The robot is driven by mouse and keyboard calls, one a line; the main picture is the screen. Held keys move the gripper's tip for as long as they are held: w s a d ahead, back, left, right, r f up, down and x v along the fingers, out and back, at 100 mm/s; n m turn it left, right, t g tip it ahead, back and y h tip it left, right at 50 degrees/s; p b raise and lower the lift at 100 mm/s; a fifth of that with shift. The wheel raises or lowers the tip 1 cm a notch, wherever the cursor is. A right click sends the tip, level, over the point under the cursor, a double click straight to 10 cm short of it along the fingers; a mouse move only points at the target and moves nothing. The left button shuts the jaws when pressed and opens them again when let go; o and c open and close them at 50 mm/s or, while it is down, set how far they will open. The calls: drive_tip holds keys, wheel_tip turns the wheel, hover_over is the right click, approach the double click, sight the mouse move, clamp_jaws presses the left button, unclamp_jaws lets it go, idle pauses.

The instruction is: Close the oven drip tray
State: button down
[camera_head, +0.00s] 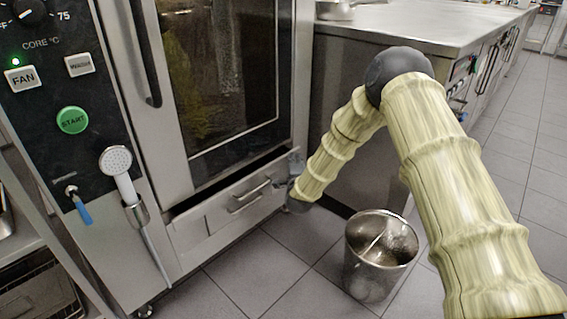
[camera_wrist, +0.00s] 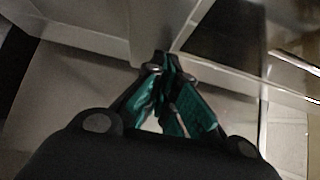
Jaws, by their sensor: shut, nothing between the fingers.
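The oven drip tray (camera_head: 228,208) is a steel drawer with a bar handle, low under the oven door in the head view. A dark gap shows along its top edge, and its front appears to stand a little out from the oven body. My gripper (camera_head: 291,163) is at the right end of the tray front, partly hidden by my dark wrist. In the wrist view my gripper (camera_wrist: 165,60) has its teal-padded fingers together with nothing between them. The fingertips are close to a pale metal surface; I cannot tell whether they touch it.
The oven (camera_head: 215,90) has a closed glass door above the tray. A steel bucket (camera_head: 372,270) stands on the floor to the right of the tray. A steel counter (camera_head: 345,130) stands right of the oven. Tiled floor (camera_head: 240,275) in front of the tray is clear.

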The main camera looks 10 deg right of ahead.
drive_tip(key=shift+w+a, duration=0.15)
drive_tip(key=shift+w, duration=0.15)
drive_tip(key=shift+a, duration=0.1)
